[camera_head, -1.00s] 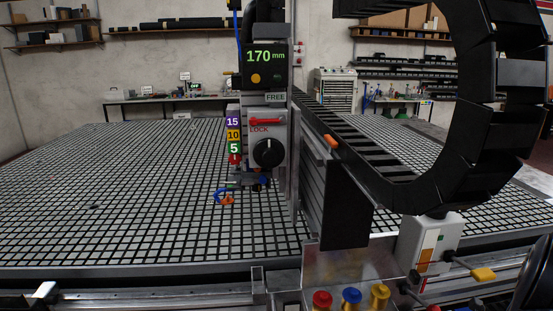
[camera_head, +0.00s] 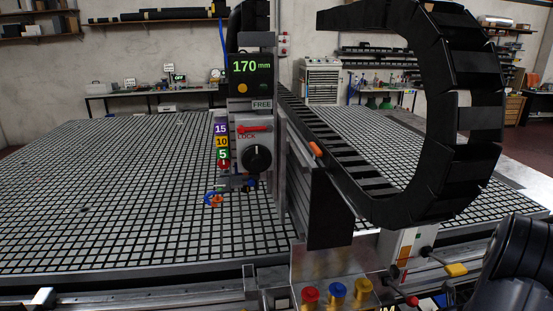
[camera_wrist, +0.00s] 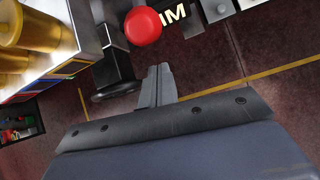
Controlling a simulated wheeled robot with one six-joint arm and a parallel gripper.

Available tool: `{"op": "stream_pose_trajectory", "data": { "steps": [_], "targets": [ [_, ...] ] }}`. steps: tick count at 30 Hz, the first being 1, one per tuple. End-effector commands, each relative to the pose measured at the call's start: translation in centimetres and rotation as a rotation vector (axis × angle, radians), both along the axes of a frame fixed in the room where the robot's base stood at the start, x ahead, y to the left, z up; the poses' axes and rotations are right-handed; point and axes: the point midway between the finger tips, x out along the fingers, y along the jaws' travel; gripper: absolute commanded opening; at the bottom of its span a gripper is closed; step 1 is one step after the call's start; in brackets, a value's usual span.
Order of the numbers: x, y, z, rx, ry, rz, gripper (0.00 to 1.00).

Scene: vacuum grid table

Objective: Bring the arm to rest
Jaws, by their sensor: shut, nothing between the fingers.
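My gripper (camera_wrist: 157,84) shows in the wrist view with its two fingers together and nothing between them. It hangs over the dark red floor, beside the machine's front with its red knob (camera_wrist: 143,26). In the head view part of my arm (camera_head: 520,265) shows at the lower right corner, and the gripper itself is not visible there. It is apart from the gantry head (camera_head: 252,130), whose display reads 170 mm and whose label reads FREE.
The vacuum grid table (camera_head: 100,200) fills the left and middle. A black cable chain (camera_head: 470,150) curves above its right side. Red, blue and gold knobs (camera_head: 338,290) stand at the front edge. A yellow-ended lever (camera_head: 455,269) sticks out near my arm. Open floor (camera_wrist: 230,75) lies below my gripper.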

Motion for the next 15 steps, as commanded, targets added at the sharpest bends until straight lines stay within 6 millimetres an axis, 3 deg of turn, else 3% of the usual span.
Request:
{"op": "stream_pose_trajectory", "data": {
  "steps": [1,15],
  "targets": [
    [-0.4,-0.2,-0.5,-0.001,-0.001,-0.001,0.00],
    [-5.3,-1.0,7.3,-0.002,-0.002,-0.001,0.00]
  ]
}}
